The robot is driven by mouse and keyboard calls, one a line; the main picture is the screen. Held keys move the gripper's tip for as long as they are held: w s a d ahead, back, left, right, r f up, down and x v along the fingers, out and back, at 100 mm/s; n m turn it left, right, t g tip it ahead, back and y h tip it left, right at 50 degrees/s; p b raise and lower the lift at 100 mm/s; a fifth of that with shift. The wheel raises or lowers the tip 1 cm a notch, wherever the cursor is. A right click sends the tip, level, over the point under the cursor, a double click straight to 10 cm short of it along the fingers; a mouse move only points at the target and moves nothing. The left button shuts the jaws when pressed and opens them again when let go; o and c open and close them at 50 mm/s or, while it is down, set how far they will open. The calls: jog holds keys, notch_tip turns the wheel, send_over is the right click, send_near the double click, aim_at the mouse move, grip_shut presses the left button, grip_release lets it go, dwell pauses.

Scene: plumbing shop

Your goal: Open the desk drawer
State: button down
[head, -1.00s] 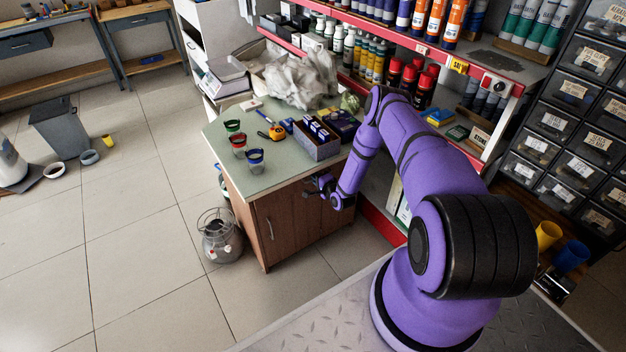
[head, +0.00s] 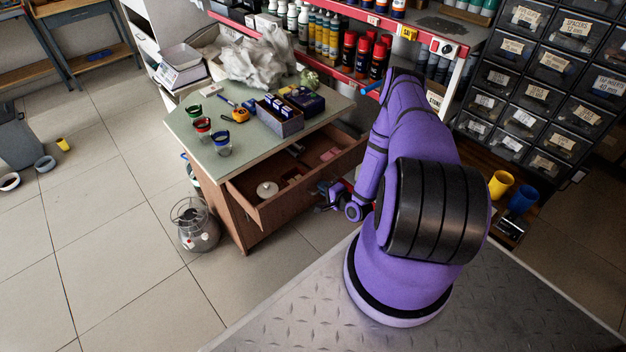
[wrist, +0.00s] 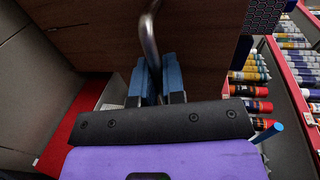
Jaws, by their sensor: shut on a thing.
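The desk drawer (head: 255,212) is pulled out from the desk (head: 181,125), with its inside showing in the head view. Inside it lie a white round roll (head: 267,189), a pink item (head: 329,154) and a few small things. My gripper (head: 333,192) is at the drawer's front, partly hidden by my arm. In the wrist view, the metal bar handle (wrist: 149,38) runs down between the two blue fingertips of my gripper (wrist: 158,82), which are shut on it. The brown drawer front (wrist: 200,35) fills the upper middle of that view.
Cups (head: 221,143), a tape measure (head: 240,115) and an open box (head: 278,118) stand on the desk top. A wire-guarded bin (head: 196,225) stands on the floor at the desk's left corner. Shelves with bottles rise behind. The tiled floor at left is mostly clear.

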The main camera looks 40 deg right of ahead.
jog(key=shift+f+v, duration=0.15)
jog(key=shift+v, duration=0.55)
jog(key=shift+f+v, duration=0.15)
jog(key=shift+v, duration=0.5)
jog(key=shift+s, duration=0.15)
jog(key=c, duration=1.2)
grip_release()
jog(key=shift+c, duration=0.2)
jog(key=v, duration=1)
jog(key=shift+s, duration=0.35)
jog(key=shift+r, duration=0.1)
